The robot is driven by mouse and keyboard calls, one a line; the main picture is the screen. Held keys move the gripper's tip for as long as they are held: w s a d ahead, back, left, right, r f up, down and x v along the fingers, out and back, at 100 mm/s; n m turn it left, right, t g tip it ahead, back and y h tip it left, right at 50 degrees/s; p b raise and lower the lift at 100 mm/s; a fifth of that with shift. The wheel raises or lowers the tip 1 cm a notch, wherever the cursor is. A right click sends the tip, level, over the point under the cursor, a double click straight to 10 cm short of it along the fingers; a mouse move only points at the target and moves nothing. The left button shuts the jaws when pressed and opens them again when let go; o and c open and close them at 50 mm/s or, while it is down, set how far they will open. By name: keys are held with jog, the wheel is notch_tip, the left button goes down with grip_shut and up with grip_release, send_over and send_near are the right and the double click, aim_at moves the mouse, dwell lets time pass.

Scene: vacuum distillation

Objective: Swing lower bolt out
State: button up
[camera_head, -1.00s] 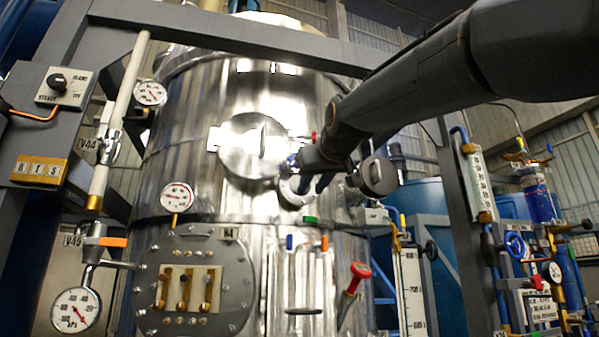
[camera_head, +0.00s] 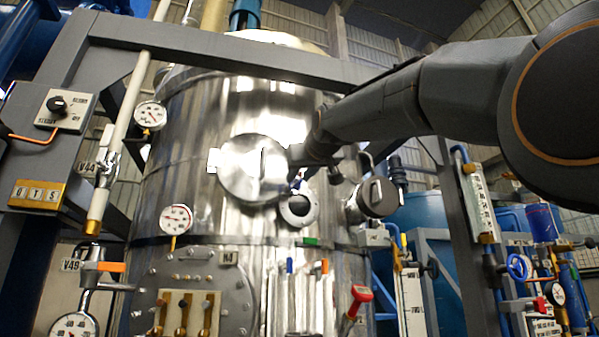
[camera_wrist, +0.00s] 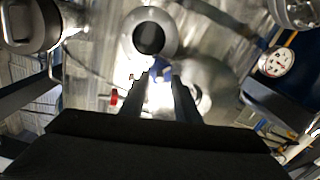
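A round hatch door (camera_head: 252,168) is on the shiny steel vessel, and its bright disc shows in the wrist view (camera_wrist: 212,80). A small blue part (camera_wrist: 161,74), which seems to be the lower bolt, sits at the hatch edge beside a round port with a dark opening (camera_wrist: 148,40). A red-ended part (camera_wrist: 114,97), perhaps the other bolt, is to its left in the wrist view. My gripper (camera_wrist: 161,80) is open, its fingertips on either side of the blue part; contact cannot be told.
The port (camera_head: 297,209) sticks out just below my gripper. A capped cylindrical port (camera_head: 377,197) is to the right. A grey frame beam (camera_head: 225,58) crosses above, and a gauge (camera_head: 176,219) is at lower left.

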grip_shut()
jog(key=shift+d, duration=0.2)
